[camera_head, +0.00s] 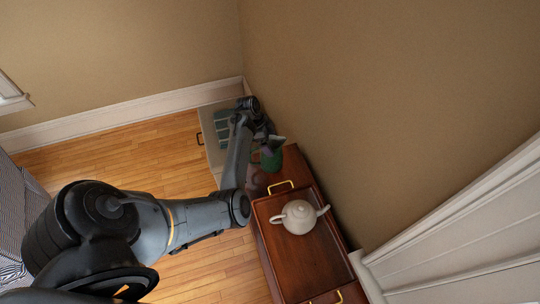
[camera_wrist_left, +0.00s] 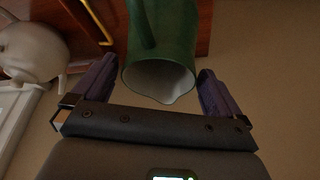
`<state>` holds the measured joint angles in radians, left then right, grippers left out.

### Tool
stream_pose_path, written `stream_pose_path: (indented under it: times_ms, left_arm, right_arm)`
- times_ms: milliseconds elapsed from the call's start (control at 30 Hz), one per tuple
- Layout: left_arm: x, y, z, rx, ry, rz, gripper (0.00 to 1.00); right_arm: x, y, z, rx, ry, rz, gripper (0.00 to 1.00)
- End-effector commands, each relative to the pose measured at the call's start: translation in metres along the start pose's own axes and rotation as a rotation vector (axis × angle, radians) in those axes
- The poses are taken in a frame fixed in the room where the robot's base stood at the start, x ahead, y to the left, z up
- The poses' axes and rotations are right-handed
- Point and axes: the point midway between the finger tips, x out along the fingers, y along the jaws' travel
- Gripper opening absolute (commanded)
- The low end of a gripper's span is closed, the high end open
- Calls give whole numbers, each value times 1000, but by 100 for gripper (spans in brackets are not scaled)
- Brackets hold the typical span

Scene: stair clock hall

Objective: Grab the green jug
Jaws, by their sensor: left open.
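The green jug (camera_head: 271,161) stands on the far end of the brown wooden cabinet, partly hidden by my left arm in the head view. In the left wrist view the jug (camera_wrist_left: 163,38) shows its white inside and rim, its handle towards the camera. My left gripper (camera_head: 268,139) is at the jug. In the left wrist view its purple fingers (camera_wrist_left: 158,72) are open, one on each side of the jug's rim, with a small gap visible at the right. My right gripper is not in view.
A cream teapot (camera_head: 299,216) sits on a wooden tray (camera_head: 277,243) with brass handles, nearer than the jug. The teapot also shows at the left of the wrist view (camera_wrist_left: 30,52). A tan wall runs close along the cabinet's right side. A grey tray with blue-grey items (camera_head: 211,143) lies beyond.

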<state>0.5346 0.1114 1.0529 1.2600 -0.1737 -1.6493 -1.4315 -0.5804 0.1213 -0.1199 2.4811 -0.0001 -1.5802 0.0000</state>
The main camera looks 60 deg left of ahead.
Motion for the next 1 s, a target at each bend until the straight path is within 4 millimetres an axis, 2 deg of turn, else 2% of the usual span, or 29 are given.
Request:
stream_pose_path:
  times_ms: [100,200,533,1000]
  left_arm:
    - [17,1,2,0,-1,2,100]
    - [25,1,2,0,-1,1,100]
    - [28,1,2,-1,-1,-1,98]
    - [28,1,1,-1,-1,0,26]
  right_arm:
    - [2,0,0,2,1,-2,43]
    - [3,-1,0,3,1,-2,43]
    - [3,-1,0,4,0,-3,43]
    - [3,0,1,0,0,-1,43]
